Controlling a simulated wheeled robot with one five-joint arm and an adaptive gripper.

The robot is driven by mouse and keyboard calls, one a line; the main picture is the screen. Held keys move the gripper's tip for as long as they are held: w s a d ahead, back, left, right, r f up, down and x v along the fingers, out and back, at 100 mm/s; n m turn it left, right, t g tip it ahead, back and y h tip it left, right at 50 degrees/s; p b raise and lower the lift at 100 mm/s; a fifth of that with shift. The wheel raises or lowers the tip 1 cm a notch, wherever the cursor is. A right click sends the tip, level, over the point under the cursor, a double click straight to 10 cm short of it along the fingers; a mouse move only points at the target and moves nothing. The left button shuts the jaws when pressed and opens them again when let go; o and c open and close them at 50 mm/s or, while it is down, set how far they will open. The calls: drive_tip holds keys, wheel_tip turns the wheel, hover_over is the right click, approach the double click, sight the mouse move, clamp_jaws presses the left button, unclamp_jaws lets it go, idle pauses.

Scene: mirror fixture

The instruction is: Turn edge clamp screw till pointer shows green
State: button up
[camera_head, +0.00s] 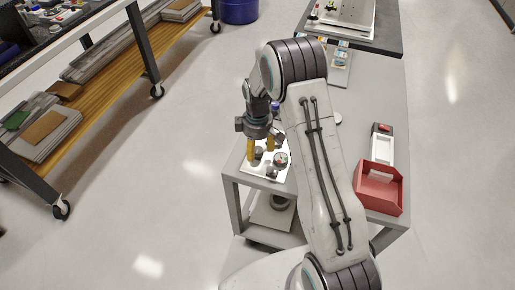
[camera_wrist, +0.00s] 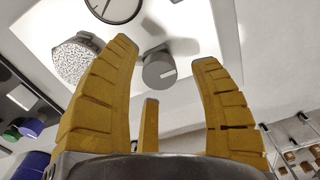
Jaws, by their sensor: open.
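My gripper (camera_head: 261,150) points down over a white plate (camera_head: 252,167) at the left front of the grey bench. In the wrist view its yellow fingers (camera_wrist: 165,55) are spread and empty. A grey round knob (camera_wrist: 159,71) with a pale bar shows between the fingertips; I cannot tell its distance from them. A knurled grey knob (camera_wrist: 77,60) is left of it, partly behind the left finger. A round dial (camera_wrist: 113,8) with a dark hand is cut off at the top edge. A small dark round part with red and green spots (camera_head: 281,159) shows beside the gripper in the head view.
A red bin (camera_head: 379,190) stands at the right of the bench, with a white tray (camera_head: 382,150) behind it. My arm hides the bench's middle. A rack with boards (camera_head: 60,115) is at the left, across clear floor (camera_head: 170,180).

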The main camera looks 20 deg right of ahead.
drive_tip(key=shift+f, duration=0.5)
clamp_jaws()
idle(0.4)
